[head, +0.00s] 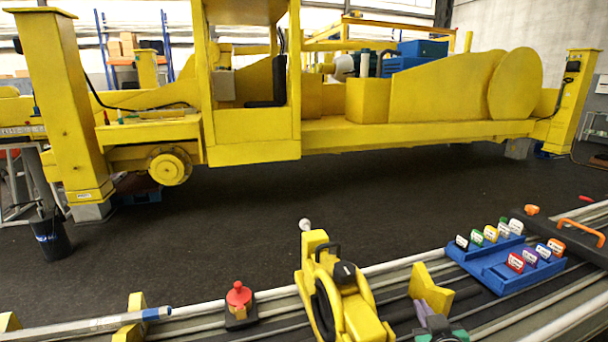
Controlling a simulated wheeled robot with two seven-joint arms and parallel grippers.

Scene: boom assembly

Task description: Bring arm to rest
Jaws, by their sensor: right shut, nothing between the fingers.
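My right gripper (438,324) shows at the bottom edge, right of the middle. It looks grey and dark green, it is shut, and nothing is between its fingers. Most of my right arm is outside the picture. A yellow V-shaped block (430,288) stands just behind the gripper; I cannot tell if they touch. My left gripper and arm are not in view.
A yellow device with black parts (315,245) stands left of the gripper. A red-topped item (239,296) sits farther left. A blue tray (492,268) with labelled coloured pieces lies right. Beyond the bare dark floor (250,225) stands a large yellow machine (420,130).

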